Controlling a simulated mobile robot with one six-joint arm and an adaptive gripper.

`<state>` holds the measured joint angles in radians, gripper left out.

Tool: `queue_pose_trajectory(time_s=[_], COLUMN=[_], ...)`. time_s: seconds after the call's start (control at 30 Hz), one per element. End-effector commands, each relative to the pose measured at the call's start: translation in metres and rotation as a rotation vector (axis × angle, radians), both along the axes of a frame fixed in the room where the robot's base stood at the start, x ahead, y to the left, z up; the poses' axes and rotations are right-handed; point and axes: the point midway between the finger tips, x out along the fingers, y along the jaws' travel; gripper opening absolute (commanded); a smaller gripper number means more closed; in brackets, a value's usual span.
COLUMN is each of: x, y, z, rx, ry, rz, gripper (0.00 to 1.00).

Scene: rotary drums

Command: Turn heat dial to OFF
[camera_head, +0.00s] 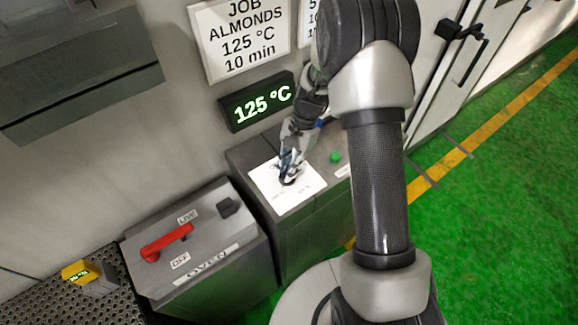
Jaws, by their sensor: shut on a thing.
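The heat dial (291,180) is a small dark knob on a white plate (267,190), on top of a grey box beside the wall. My gripper (288,173) points down onto it and is shut on the dial. The fingers cover most of the dial, so its pointer and the markings under it cannot be read.
An oven box (197,245) with a red lever (167,242) between LIVE and OFF labels stands at left. A green button (335,157) sits right of the plate. A yellow device (82,272) lies on perforated metal. Green floor is open at right.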

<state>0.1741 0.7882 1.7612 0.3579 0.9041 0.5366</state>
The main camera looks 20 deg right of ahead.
Motion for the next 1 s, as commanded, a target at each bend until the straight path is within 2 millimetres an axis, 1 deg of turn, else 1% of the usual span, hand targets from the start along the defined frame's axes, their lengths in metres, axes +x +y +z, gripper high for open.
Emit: queue_pose_trajectory(time_s=[1.0], x=[0.0010], y=[0.0058], z=[-0.0016], rx=[0.002], ry=[0.004], rz=[0.960], gripper=[0.00])
